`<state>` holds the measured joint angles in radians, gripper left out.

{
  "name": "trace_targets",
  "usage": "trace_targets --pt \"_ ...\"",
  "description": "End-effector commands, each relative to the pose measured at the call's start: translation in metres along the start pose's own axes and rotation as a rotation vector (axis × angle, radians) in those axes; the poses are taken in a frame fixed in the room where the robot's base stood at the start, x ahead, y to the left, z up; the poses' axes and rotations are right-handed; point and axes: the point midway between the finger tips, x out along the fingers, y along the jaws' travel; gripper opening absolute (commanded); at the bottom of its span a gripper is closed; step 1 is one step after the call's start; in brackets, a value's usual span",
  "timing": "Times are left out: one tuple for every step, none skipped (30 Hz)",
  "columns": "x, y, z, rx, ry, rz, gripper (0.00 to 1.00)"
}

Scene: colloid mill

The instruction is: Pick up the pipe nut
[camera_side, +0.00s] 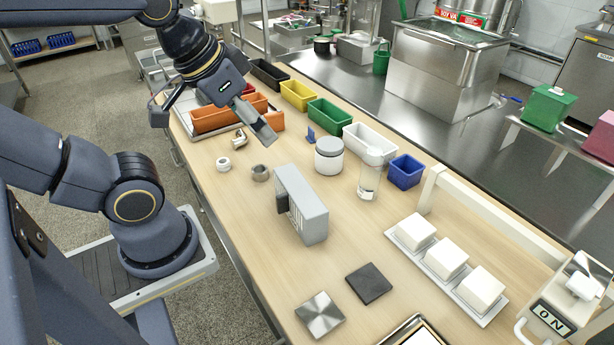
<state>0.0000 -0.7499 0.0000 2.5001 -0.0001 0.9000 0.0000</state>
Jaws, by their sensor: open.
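Two small ring-shaped parts lie on the wooden table: a white ring (223,163) and a grey-brown ring (260,173). Either could be the pipe nut; I cannot tell which from this view. My gripper (213,130) is open and empty, above the table's far left part. It is tilted, with its fingers spread above and behind the rings, touching neither. One finger partly covers the view of the bins.
A grey block-like device (308,215), a white jar (328,157) and a clear glass (370,178) stand right of the rings. Table around the rings is clear.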

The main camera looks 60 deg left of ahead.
Motion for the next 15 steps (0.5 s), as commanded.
trace_targets --pt "0.0 0.0 0.0 0.0 0.0 0.0 0.78" --pt "0.0 0.0 0.0 0.0 0.0 0.0 0.81" --pt "0.0 0.0 0.0 0.0 0.0 0.0 0.81" --pt "0.0 0.0 0.0 0.0 0.0 0.0 0.81" --pt "0.0 0.0 0.0 0.0 0.0 0.0 0.81" --pt "0.0 0.0 0.0 0.0 0.0 0.0 0.81" --pt "0.0 0.0 0.0 0.0 0.0 0.0 0.81" --pt "0.0 0.0 0.0 0.0 0.0 0.0 0.81" --pt "0.0 0.0 0.0 0.0 0.0 0.0 0.81" --pt "-0.0001 0.0 -0.0001 0.001 0.0 0.0 0.81" --pt "-0.0001 0.0 -0.0001 0.006 0.0 0.0 0.81" --pt "-0.0001 0.0 -0.0001 0.019 0.001 0.0 0.81" --pt "-0.0001 -0.0001 -0.0003 0.036 0.001 0.0 0.81" --pt "-0.0001 -0.0001 -0.0007 0.06 0.003 -0.001 0.81" --pt "-0.0013 -0.0005 -0.0031 0.102 0.011 -0.003 0.81"
